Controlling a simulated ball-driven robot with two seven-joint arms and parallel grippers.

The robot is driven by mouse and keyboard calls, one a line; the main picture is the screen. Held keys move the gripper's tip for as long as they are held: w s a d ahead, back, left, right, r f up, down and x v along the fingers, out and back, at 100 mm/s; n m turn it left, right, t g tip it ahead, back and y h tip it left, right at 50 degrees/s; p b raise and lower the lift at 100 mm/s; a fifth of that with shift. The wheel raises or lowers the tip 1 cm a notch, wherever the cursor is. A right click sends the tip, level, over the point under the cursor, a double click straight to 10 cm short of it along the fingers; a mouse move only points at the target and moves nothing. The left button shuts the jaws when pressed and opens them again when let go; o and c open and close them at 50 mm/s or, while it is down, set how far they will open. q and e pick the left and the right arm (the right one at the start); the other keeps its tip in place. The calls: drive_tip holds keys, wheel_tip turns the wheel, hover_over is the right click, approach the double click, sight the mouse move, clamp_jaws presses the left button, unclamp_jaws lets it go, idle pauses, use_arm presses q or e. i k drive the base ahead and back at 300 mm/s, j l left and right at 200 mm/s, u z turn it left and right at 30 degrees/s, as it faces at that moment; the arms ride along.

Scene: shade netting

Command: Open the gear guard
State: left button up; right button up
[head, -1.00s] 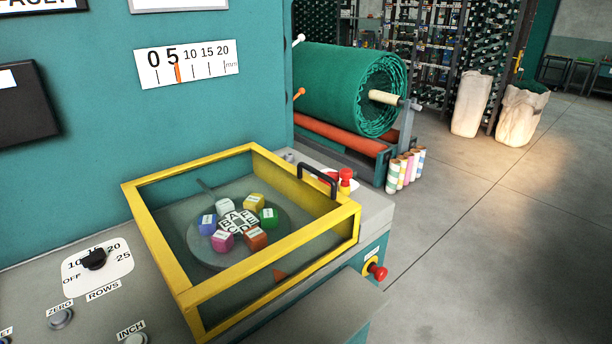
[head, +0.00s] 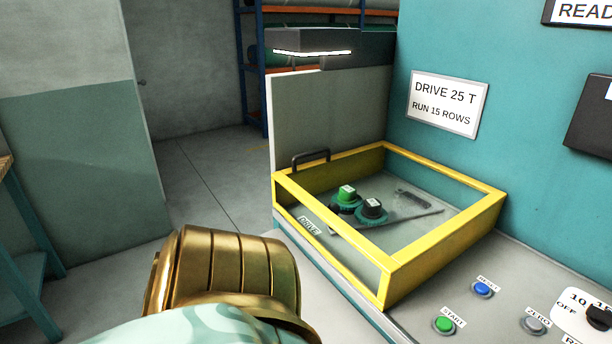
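The gear guard (head: 436,246) is a clear box with a yellow frame, low on the machine top in the middle right of the head view. Its lid lies down, shut. A black handle (head: 311,157) stands at its far left corner. A gold and pale green link of my arm fills the lower left. Neither gripper is in view.
The teal machine wall (head: 530,90) rises behind the guard, with a sign (head: 447,103) reading DRIVE 25 T, RUN 15 ROWS. A green START button (head: 444,325), a blue button (head: 482,288) and a dial sit right of the guard. A grey upright panel (head: 330,115) stands behind the handle.

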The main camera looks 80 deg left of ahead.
sight(389, 266)
drive_tip(key=u, duration=1.85)
